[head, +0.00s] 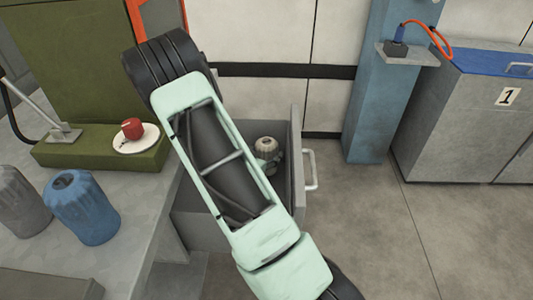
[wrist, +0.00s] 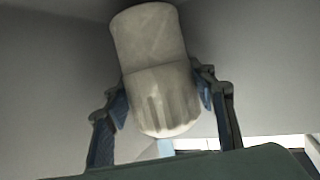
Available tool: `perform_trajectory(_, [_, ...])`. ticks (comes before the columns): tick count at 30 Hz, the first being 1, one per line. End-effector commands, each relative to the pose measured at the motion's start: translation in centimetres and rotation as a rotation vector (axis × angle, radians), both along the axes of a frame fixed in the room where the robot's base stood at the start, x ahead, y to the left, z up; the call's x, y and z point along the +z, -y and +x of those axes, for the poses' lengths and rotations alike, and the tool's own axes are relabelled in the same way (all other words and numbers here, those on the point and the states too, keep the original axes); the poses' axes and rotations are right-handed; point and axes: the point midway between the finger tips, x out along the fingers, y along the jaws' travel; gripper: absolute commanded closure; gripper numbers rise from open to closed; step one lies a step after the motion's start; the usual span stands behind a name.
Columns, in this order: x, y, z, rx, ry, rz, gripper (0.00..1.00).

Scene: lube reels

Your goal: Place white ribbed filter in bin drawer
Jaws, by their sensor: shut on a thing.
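The white ribbed filter (wrist: 152,60) is upright between the two fingers of my gripper (wrist: 164,108) in the wrist view. The fingers press its ribbed lower part from both sides. In the head view the filter's ribbed end (head: 266,144) shows inside the open grey bin drawer (head: 296,165). My gripper (head: 268,160) is partly seen there, below the drawer's rim. My arm hides much of the drawer. I cannot tell whether the filter touches the drawer floor.
A blue canister (head: 82,210) and a grey canister (head: 20,200) stand on the bench at left. A red object (head: 132,128) is on a white plate (head: 146,140) on a green base. A grey cabinet (head: 470,115) is at right. The floor (head: 365,230) right of the drawer is clear.

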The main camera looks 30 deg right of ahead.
Motion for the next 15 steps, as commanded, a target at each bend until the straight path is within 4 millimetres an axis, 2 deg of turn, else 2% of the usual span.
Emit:
perform_trajectory(8, [-0.48,0.01,0.03,0.000,0.002,-0.001,0.79])
perform_trajectory(9, [-0.53,0.00,0.00,0.000,0.000,0.000,0.44])
perform_trajectory(12, [-0.53,0.00,0.00,0.000,0.000,0.000,0.33])
perform_trajectory(15, [-0.52,0.01,0.01,0.000,0.000,0.000,0.31])
